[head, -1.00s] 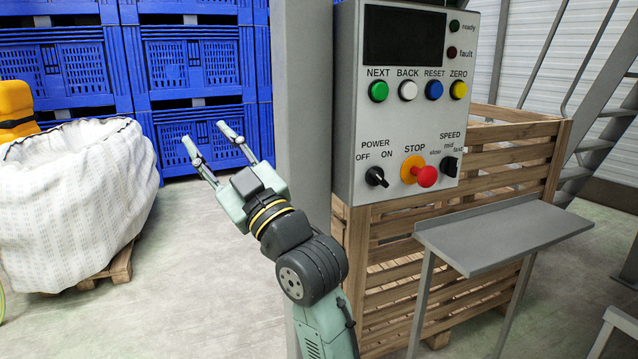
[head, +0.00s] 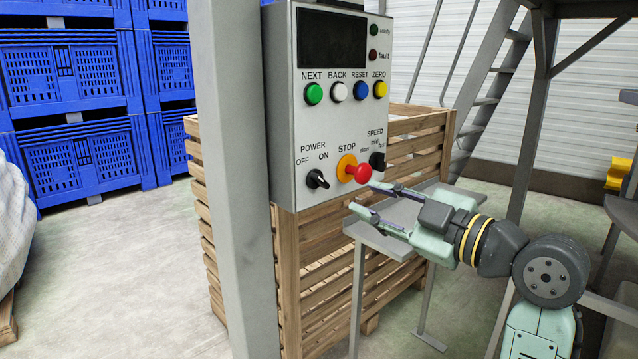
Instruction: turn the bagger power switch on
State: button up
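The control box (head: 345,115) is grey and mounted on a post, left of the middle in the head view. The power switch (head: 317,180) is a black rotary knob at its lower left, under the labels POWER, OFF and ON. I cannot tell for certain which label the knob points to. My gripper (head: 362,197) is open and empty, its two fingers pointing left. The fingertips are right of the power switch and just below the red stop button, apart from the knob in the picture.
The red stop button (head: 362,173) and black speed knob (head: 377,161) sit right of the power switch. Coloured buttons line the panel above. A grey post (head: 232,180) stands left. A small grey shelf (head: 382,240) and a wooden crate (head: 310,260) are below and behind.

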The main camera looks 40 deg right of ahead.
aim_at(325, 183)
jog(key=w+p, duration=0.1)
jog(key=w, duration=0.6)
jog(key=w+p, duration=0.1)
jog(key=w, duration=0.2)
jog(key=shift+w+a+p, duration=0.2)
jog(key=shift+a+p, duration=0.15)
jog(key=shift+a, duration=0.05)
grip_shut()
